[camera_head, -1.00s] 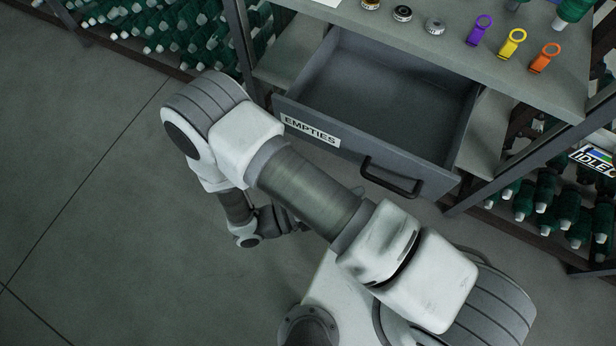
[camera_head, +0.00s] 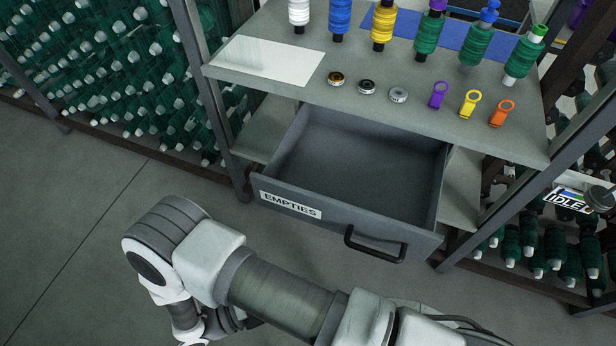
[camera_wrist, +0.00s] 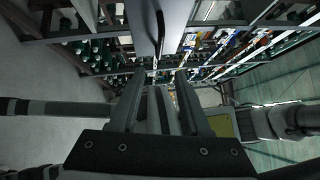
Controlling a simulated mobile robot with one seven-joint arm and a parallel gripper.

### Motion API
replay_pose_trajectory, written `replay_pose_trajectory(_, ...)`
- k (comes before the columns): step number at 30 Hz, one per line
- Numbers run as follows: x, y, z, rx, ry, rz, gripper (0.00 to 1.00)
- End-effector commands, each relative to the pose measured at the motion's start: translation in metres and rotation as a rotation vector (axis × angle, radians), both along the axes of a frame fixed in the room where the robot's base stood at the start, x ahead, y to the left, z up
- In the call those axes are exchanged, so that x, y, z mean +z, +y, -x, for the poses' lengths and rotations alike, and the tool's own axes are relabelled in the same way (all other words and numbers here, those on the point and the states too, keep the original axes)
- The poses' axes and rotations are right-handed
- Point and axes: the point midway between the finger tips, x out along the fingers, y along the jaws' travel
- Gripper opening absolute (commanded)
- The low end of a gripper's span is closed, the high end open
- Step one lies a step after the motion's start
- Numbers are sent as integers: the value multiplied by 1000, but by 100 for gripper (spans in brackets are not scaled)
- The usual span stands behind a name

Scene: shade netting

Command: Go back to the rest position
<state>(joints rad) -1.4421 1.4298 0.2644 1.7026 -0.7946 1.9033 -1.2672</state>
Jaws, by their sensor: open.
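My gripper (camera_wrist: 157,85) shows in the wrist view with its two fingers apart and nothing between them. In the head view my arm is folded in front of the shelf unit, low in the picture, and my gripper end is mostly hidden behind the arm. The grey drawer (camera_head: 292,203) labelled EMPTIES stands pulled out and looks empty inside. Its dark handle (camera_head: 374,248) is free, with my arm apart from it. In the wrist view the drawer front appears to be the pale panel (camera_wrist: 175,22) beyond the fingers.
The shelf top (camera_head: 290,88) above the drawer holds a row of upright thread spools (camera_head: 383,22), small metal bobbins (camera_head: 367,87) and purple, yellow and orange ringed tags (camera_head: 470,103). Racks of green spools (camera_head: 120,70) stand on both sides. Floor at the left (camera_head: 60,220) is clear.

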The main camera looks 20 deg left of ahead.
Motion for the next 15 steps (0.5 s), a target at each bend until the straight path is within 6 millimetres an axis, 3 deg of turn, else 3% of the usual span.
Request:
replay_pose_trajectory(8,4,1,-4,-15,-6,-21,47)
replay_pose_trajectory(15,45,1,-37,-198,-84,-250,47)
